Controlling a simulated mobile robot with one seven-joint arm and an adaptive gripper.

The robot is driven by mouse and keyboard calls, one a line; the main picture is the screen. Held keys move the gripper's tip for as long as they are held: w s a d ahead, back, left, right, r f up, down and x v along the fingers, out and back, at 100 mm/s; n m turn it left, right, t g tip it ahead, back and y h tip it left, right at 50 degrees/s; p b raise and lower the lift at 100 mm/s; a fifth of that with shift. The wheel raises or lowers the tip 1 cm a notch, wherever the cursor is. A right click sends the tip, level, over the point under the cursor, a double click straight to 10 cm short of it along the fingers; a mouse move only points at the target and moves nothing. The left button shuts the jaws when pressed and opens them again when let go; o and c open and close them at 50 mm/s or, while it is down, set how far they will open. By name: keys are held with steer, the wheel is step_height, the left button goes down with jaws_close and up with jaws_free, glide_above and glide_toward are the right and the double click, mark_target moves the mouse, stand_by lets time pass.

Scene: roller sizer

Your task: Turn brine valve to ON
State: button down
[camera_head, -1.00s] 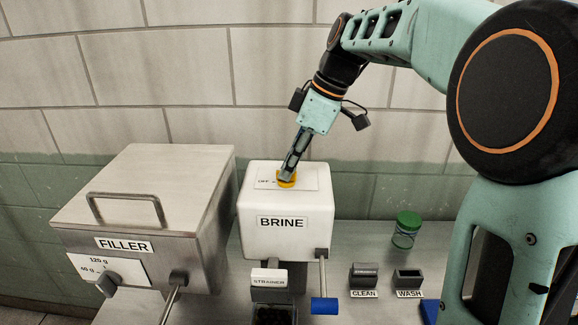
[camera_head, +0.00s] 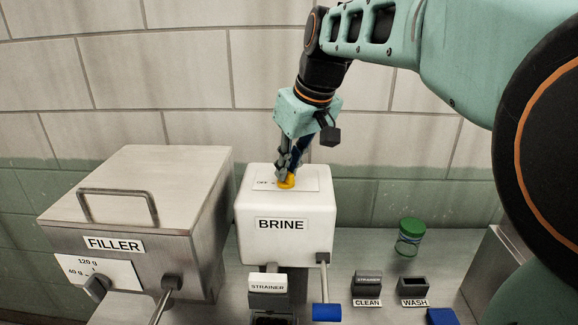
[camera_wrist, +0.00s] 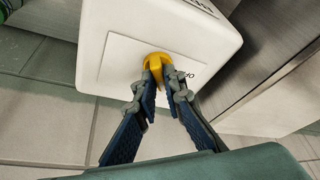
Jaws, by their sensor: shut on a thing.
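The white brine box (camera_head: 284,240) stands on the steel counter, with a black BRINE label on its front. On its top is a white plate (camera_head: 308,184) with a small yellow valve knob (camera_head: 286,182). The word OFF shows left of the knob; the rest of the plate's marking is hidden behind my gripper. My gripper (camera_head: 287,172) points down onto the knob from above. In the wrist view both fingers of my gripper (camera_wrist: 160,84) are closed around the yellow knob (camera_wrist: 157,62), and the plate (camera_wrist: 130,62) lies around it.
The steel FILLER box (camera_head: 140,220) stands close on the left. A strainer (camera_head: 268,283) and a blue-ended lever (camera_head: 326,311) are at the brine box's front. A green-lidded jar (camera_head: 410,237) and the CLEAN (camera_head: 367,284) and WASH (camera_head: 412,287) holders are at right.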

steer(key=m, duration=0.2)
steer(key=m+h, duration=0.1)
steer(key=m, duration=0.1)
steer(key=shift+a+r+m+t, duration=0.1)
steer(key=shift+a+m+t, duration=0.1)
steer(key=shift+m+t, duration=0.15)
steer(key=m+h, duration=0.2)
steer(key=m, duration=0.2)
steer(key=shift+m, duration=0.25)
steer(key=c, duration=2)
jaws_free()
steer(key=v, duration=1.2)
steer(key=shift+s+a, duration=0.15)
